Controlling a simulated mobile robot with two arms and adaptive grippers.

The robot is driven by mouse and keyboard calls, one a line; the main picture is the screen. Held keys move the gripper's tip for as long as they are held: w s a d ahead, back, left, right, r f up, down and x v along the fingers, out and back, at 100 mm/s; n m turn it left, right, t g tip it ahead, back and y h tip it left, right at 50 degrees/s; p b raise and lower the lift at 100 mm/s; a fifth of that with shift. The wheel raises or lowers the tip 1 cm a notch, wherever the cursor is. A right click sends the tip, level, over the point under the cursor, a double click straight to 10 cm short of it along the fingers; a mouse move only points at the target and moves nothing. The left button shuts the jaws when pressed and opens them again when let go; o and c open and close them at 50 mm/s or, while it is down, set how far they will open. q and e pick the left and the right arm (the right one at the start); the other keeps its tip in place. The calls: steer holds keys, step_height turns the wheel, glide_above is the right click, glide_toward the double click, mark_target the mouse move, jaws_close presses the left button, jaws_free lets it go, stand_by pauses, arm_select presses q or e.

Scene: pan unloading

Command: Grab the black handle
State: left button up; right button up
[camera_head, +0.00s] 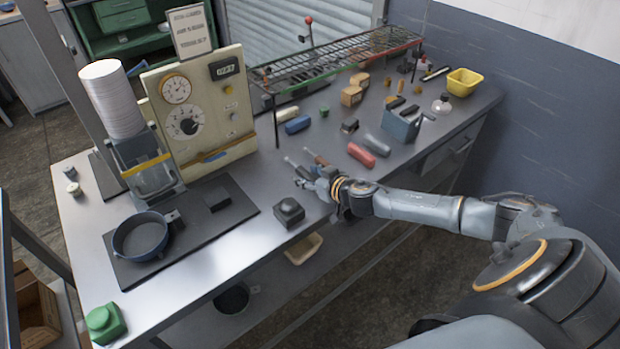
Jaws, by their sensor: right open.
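A round dark pan (140,238) with a blue outer wall sits on a black mat (238,209) at the left of the metal table. A short dark stub (173,217) stands at its right side. I cannot tell if this is the black handle. My right gripper (308,168) is over the middle of the table, well to the right of the pan, with its fingers pointing left. It is open. Small tool-like pieces show by its fingers, partly hidden, and I see nothing clearly held. My left gripper is out of view.
A black block (217,199) lies on the mat, and a dark box (290,211) stands near the front edge. A gauge panel (204,120) and a white stack (111,99) rise behind the pan. A red cylinder (361,155) and a blue holder (402,125) lie to the right.

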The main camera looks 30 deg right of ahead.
jaws_close()
steer(key=shift+r, duration=0.15)
